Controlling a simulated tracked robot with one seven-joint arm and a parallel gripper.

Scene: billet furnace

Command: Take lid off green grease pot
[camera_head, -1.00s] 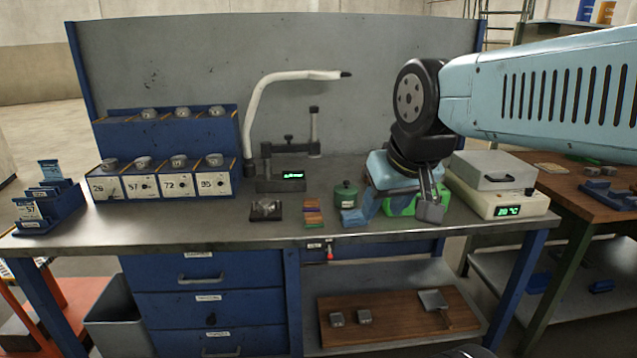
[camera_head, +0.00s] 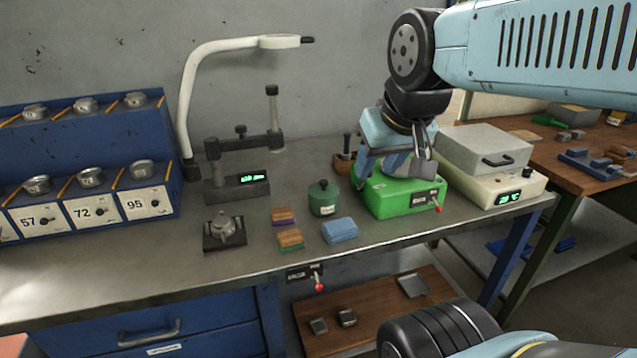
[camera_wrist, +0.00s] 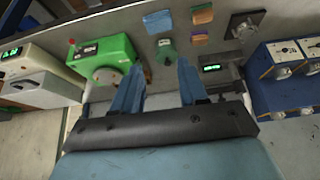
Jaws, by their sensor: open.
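The green grease pot (camera_head: 322,204) stands upright on the metal bench, with its round knobbed lid (camera_head: 323,187) on top. My gripper (camera_head: 392,170) is open and empty. In the head view it is to the right of the pot, in front of and above a green box. In the wrist view the pot (camera_wrist: 166,52) appears small, between and beyond the spread blue fingers of my gripper (camera_wrist: 160,68), apart from both. No part of the pot's lid is hidden in the head view.
A blue block (camera_head: 340,230) and two brush-like blocks (camera_head: 290,239) lie close to the pot. The green box (camera_head: 390,197) with a red-tipped lever is at its right, a small brown holder (camera_head: 343,163) behind. A stand with a display (camera_head: 240,187) is at left.

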